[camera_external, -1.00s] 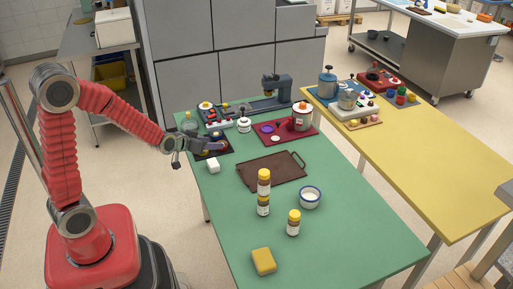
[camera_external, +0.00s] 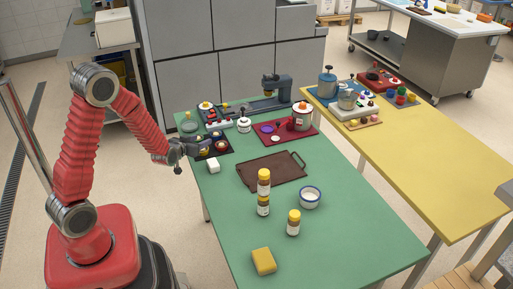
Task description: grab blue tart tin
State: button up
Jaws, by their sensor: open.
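A dark mat (camera_external: 228,152) lies at the far left of the green table and holds several small round tins, too small to tell apart well. A tin with a yellowish inside (camera_external: 204,149) and a reddish one (camera_external: 221,145) show on it. I cannot pick out the blue tart tin for certain; it may be among these or hidden by my gripper. My gripper (camera_external: 191,149) is open, at the left edge of this mat, just left of the tins. I see nothing held in it.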

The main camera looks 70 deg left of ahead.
send_near(219, 132)
jog(key=shift+a+f, duration=0.15)
jog(key=shift+f, duration=0.1)
dwell(0.3)
jog(key=shift+x, duration=2.6)
jog(key=c, duration=0.7)
jog(key=shift+r, duration=0.15)
notch_tip(219, 132, up, 10)
jog(key=shift+f, duration=0.1)
